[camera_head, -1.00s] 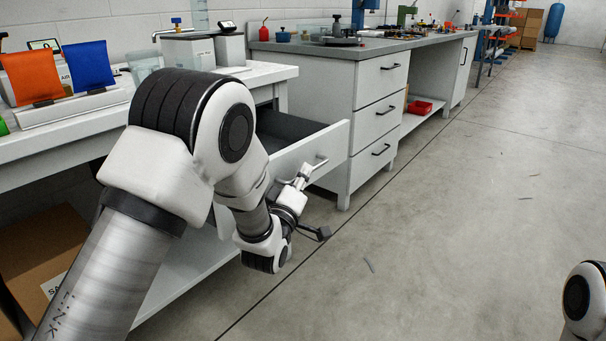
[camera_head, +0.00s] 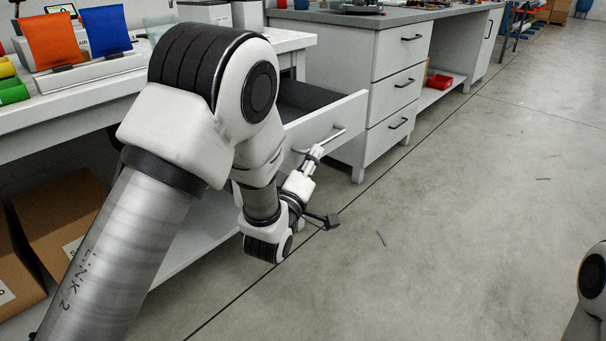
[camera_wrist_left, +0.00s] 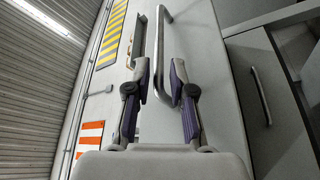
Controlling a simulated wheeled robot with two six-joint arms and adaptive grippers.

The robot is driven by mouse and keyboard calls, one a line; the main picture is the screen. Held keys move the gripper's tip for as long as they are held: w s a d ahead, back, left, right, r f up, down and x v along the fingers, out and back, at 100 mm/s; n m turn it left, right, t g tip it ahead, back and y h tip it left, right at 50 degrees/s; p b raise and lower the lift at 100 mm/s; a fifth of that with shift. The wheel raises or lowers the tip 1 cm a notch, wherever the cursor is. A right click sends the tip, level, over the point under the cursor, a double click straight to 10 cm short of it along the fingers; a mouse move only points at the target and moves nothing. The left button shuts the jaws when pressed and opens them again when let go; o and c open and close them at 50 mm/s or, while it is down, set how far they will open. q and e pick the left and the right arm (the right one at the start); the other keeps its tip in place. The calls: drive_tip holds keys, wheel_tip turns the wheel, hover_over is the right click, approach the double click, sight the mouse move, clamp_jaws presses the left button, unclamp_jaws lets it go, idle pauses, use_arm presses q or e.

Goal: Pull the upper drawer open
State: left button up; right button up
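The upper drawer (camera_head: 326,125) under the left workbench stands pulled out, its dark inside showing behind the white front. Its bar handle (camera_head: 338,134) is on the front. My left gripper (camera_head: 315,154) is at the handle in the head view. In the left wrist view its two fingers (camera_wrist_left: 164,78) stand apart, with the handle bar (camera_wrist_left: 165,45) showing between and beyond the tips. I see no clear grip on the bar; exact contact is hard to tell. My right gripper is not in view; only part of my right arm shows at the lower right edge.
A white cabinet (camera_head: 392,95) with several handled drawers stands to the right of the open drawer. Cardboard boxes (camera_head: 70,215) lie below the left bench (camera_head: 70,105).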

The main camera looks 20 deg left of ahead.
use_arm(q)
drive_tip(key=v, duration=0.7)
drive_tip(key=shift+s, duration=0.2)
drive_tip(key=s+a+f+g, duration=0.1)
drive_tip(key=s+f+g, duration=0.2)
drive_tip(key=f, duration=0.6)
drive_tip(key=s+a+f+g+y+p, duration=0.1)
drive_tip(key=s+a+f+g, duration=0.15)
drive_tip(key=f, duration=0.65)
drive_tip(key=s+f+g, duration=0.3)
drive_tip(key=s+f, duration=0.1)
drive_tip(key=f, duration=0.4)
drive_tip(key=s+f+m+g, duration=0.5)
drive_tip(key=s+f+g, duration=0.1)
drive_tip(key=s, duration=0.4)
drive_tip(key=s+f+m+g, duration=0.4)
drive_tip(key=s+f+g, duration=0.15)
drive_tip(key=s, duration=0.55)
wheel_tip(320, 180, up, 37)
drive_tip(key=s+m+p, duration=0.1)
drive_tip(key=m+p, duration=0.1)
drive_tip(key=p, duration=3.6)
drive_tip(key=shift+h, duration=0.3)
